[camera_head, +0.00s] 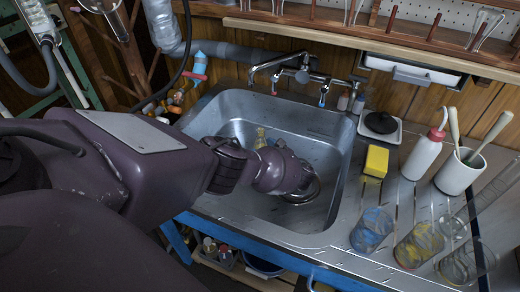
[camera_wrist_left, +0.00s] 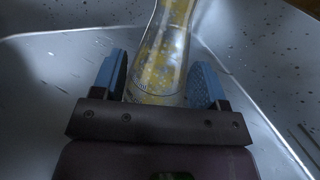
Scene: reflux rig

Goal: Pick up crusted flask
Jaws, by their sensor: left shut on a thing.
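The crusted flask (camera_wrist_left: 165,60) is clear glass with a yellow crust. In the left wrist view it stands between the two blue fingers of my left gripper (camera_wrist_left: 160,82), which is shut on it. In the head view a yellowish bit of the flask (camera_head: 261,138) shows inside the sink (camera_head: 230,107), behind my left wrist. My left gripper's fingers are hidden there by my own wrist, which reaches down into the basin. I cannot tell whether the flask touches the sink floor. My right gripper is not in view.
Faucets (camera_head: 300,72) overhang the sink's back edge. On the right counter are a yellow sponge (camera_head: 376,161), a white bottle (camera_head: 422,155), a white pot with brushes (camera_head: 458,172), and stained beakers, including a blue one (camera_head: 372,230). The sink's front rim is close to my arm.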

